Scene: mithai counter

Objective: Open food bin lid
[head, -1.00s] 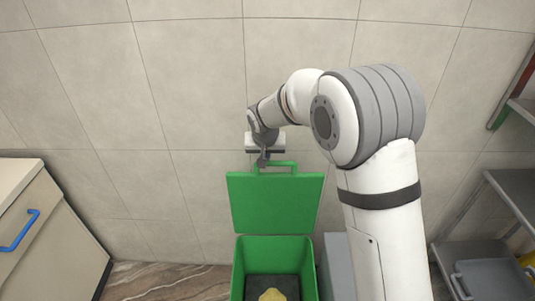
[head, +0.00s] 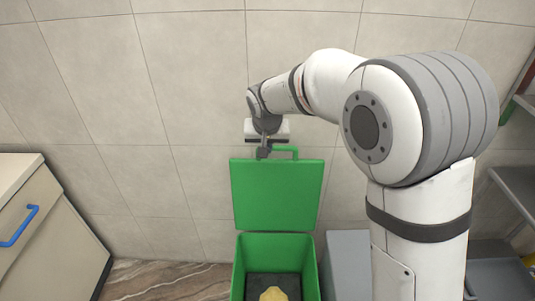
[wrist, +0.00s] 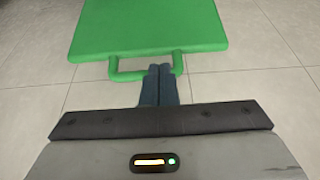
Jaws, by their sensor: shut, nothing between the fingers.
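The green food bin (head: 240,268) stands on the floor against the tiled wall, with a dark inside and a yellow item (head: 272,294) in it. Its green lid (head: 275,195) is raised upright at the back, so the bin is open. The lid's handle (head: 290,150) is at the top edge. My gripper (head: 263,153) is at the left part of this handle. In the wrist view, my gripper's fingers (wrist: 159,70) are together, overlapping the handle (wrist: 130,76) at the lid's edge (wrist: 150,30). Nothing shows between the fingers.
A grey box (head: 347,262) stands right of the bin. A counter with a drawer and blue handle (head: 20,227) is at the left. Metal shelves (head: 512,190) are at the right. Brown marbled floor (head: 170,281) is free left of the bin.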

